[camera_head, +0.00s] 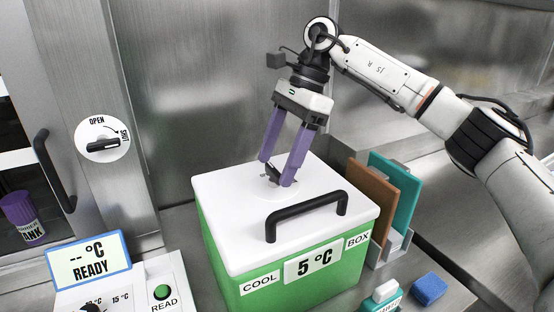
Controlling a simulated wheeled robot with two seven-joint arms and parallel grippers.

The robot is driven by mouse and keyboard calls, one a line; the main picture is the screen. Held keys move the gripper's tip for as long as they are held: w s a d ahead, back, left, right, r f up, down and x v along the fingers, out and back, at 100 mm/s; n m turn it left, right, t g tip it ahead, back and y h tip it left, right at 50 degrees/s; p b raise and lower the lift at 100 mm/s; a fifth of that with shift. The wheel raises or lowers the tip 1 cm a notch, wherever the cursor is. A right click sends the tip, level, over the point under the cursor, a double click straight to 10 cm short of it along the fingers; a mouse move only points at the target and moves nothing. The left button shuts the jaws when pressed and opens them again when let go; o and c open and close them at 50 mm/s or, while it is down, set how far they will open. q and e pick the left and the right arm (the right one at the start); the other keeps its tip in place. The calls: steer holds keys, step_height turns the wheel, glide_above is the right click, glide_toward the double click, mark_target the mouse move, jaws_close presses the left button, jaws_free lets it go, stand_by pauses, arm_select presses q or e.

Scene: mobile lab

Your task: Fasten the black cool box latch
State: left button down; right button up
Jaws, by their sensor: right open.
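The cool box (228,285) is green with a white lid (225,187), which is down on it. The black latch (273,170) is a small dark piece on a round plate on top of the lid, towards the back. My right gripper (276,173) comes down from above with purple fingers. Its fingers are open, one on each side of the latch, with the tips close to the lid. The fingers hide part of the latch, so its exact angle is hard to tell. My left gripper is out of view.
A black handle (307,208) arches over the lid's front. A rack with brown (365,195) and teal (397,190) boards stands right of the box. A blue block (429,288) lies front right. A reader (88,262) stands front left, below an OPEN/SHUT dial (103,141).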

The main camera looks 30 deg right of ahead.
steer(key=shift+f, duration=0.15)
steer(key=shift+c, duration=0.2)
steer(key=shift+w, duration=0.1)
steer(key=c, duration=1)
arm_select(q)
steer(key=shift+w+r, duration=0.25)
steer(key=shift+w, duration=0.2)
